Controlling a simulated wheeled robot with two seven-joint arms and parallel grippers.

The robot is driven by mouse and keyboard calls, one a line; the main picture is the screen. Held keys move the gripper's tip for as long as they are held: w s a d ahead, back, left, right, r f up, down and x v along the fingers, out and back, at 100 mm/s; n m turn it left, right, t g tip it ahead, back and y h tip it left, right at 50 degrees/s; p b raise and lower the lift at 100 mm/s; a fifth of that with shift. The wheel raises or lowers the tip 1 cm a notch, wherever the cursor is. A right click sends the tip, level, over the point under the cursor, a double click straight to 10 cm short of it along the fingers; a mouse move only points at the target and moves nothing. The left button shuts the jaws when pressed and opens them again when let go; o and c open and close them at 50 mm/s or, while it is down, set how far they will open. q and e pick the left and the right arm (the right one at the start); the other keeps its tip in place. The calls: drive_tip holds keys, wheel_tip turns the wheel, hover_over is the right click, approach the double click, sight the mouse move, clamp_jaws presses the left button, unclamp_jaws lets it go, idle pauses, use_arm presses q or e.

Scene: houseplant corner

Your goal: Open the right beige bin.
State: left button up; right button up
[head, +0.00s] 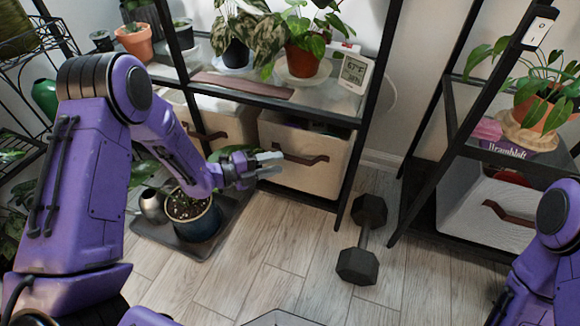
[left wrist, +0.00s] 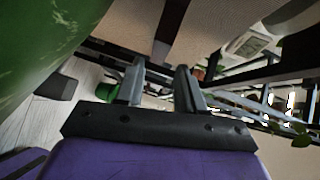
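The right beige bin (head: 306,176) stands on the bottom level of the middle black rack, with a brown strap handle (head: 310,161) on its front. Another beige bin (head: 222,118) with a similar handle stands to its left. My left gripper (head: 271,164) is in front of the right bin, close to the handle's left end. Its fingers are apart with nothing between them. In the left wrist view the gripper (left wrist: 160,85) faces a beige woven surface, with a dark brown strip (left wrist: 167,35) just beyond the fingertips. My right arm shows at the right edge, but its gripper is out of view.
A potted plant (head: 193,217) stands on a dark tray below my left forearm, with leaves near the gripper. A black dumbbell (head: 362,240) lies on the floor to the right. A white bin (head: 485,208) stands in the right rack. The wooden floor between is clear.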

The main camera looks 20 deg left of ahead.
use_arm(q)
drive_tip(key=b+x, duration=0.1)
drive_tip(key=x, duration=0.4)
drive_tip(key=shift+w+d+f, duration=0.1)
drive_tip(key=shift+w+d, duration=0.05)
use_arm(e)
drive_tip(key=shift+s+d+f+n+g, duration=0.5)
drive_tip(key=shift+s+n+g, duration=0.1)
drive_tip(key=shift+s+n, duration=0.15)
use_arm(q)
clamp_jaws()
